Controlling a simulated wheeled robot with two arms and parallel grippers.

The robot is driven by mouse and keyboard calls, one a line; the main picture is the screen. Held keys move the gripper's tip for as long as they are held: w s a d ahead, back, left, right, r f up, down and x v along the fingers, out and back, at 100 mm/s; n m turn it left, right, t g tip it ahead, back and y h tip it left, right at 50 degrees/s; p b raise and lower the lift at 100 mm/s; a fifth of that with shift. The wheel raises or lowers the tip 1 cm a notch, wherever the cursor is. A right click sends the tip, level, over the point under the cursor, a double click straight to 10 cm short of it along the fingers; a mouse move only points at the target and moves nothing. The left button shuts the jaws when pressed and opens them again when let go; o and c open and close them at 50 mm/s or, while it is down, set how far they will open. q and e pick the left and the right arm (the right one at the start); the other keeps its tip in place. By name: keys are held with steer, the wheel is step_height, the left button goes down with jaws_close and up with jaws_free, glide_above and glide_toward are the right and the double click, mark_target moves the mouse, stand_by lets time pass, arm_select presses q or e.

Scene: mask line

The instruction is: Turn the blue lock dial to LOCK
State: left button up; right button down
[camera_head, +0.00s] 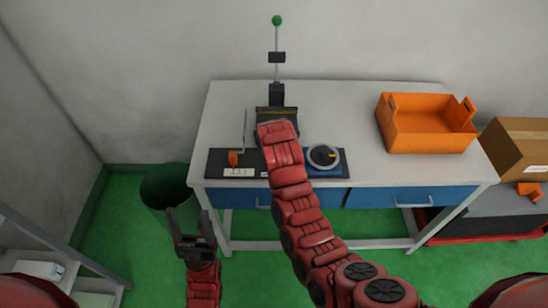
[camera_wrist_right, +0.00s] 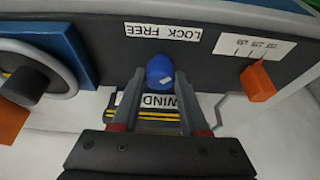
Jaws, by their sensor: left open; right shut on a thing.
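The blue lock dial (camera_wrist_right: 159,68) shows in the right wrist view as a round blue knob with a small pale mark, on a dark panel (camera_wrist_right: 215,68). A white label with LOCK and FREE (camera_wrist_right: 163,33) is beside it, upside down in that view. My right gripper (camera_wrist_right: 161,80) is shut on the dial, one finger on each side. Which word the dial points to I cannot tell. In the head view my right arm hides the dial and the right gripper. My left gripper (camera_head: 189,222) is open and empty, low in front of the bench, away from the panel.
The panel lies on a white bench (camera_head: 360,100). It also carries an orange lever (camera_head: 233,159) and a round dial on a blue base (camera_head: 323,156). An orange crate (camera_head: 425,130) stands at the bench's right. A green bin (camera_head: 165,190) is beside the left gripper.

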steer(key=shift+c, duration=2.1)
jaws_free()
steer(key=shift+s+r, duration=0.2)
steer(key=shift+r, duration=0.35)
steer(key=b+v, duration=0.1)
steer(key=v, duration=0.2)
steer(key=shift+r, duration=0.15)
steer(key=p+v, duration=0.7)
steer(key=v, duration=0.6)
